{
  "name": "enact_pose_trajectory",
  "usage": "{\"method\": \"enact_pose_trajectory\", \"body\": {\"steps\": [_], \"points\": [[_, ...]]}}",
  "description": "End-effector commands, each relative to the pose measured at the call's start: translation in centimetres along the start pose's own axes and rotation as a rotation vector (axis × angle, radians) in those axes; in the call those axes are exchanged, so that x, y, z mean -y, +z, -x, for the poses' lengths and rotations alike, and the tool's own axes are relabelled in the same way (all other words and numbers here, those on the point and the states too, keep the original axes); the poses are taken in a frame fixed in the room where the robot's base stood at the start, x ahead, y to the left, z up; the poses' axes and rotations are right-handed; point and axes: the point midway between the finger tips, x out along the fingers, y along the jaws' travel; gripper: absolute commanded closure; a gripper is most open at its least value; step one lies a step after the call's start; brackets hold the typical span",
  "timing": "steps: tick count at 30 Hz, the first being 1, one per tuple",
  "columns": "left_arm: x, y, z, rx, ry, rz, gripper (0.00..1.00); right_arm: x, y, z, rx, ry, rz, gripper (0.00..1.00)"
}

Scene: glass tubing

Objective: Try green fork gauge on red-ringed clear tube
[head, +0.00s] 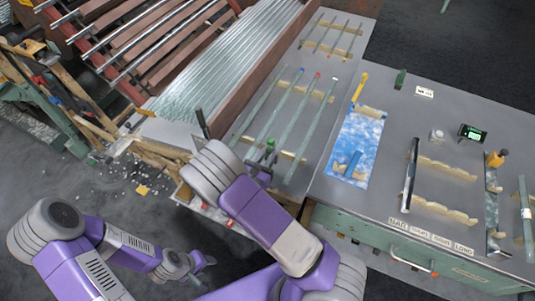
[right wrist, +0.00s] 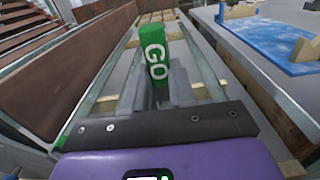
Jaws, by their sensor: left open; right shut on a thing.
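The red-ringed clear tube (head: 299,109) lies at a slant on the wooden rests of the grey bench, its red end (head: 317,75) at the far side. A blue-ended tube lies to its left and a white-ended one to its right. My right gripper (head: 266,165) is over the near part of these tubes, shut on the green fork gauge (right wrist: 155,55), marked GO. Its prongs are not clearly visible, and I cannot tell whether it touches a tube. My left gripper (head: 204,263) is open and empty, low over the floor, away from the bench.
A second green piece (head: 400,78) stands by a white label on the right bench. A blue mat (head: 358,148) with a wooden rest is right of the tubes. A brown rail (head: 265,70) borders the tube rack on the left. Several wooden holders stand further right.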

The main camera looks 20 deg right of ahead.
Motion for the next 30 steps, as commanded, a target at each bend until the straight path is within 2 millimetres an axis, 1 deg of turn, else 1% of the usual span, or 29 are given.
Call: {"method": "enact_pose_trajectory", "body": {"steps": [30], "points": [[0.3, 0.0, -0.9, 0.000, 0.000, 0.000, 0.57, 0.0, -1.2, 0.0, 0.001, 0.000, 0.000, 1.00]]}}
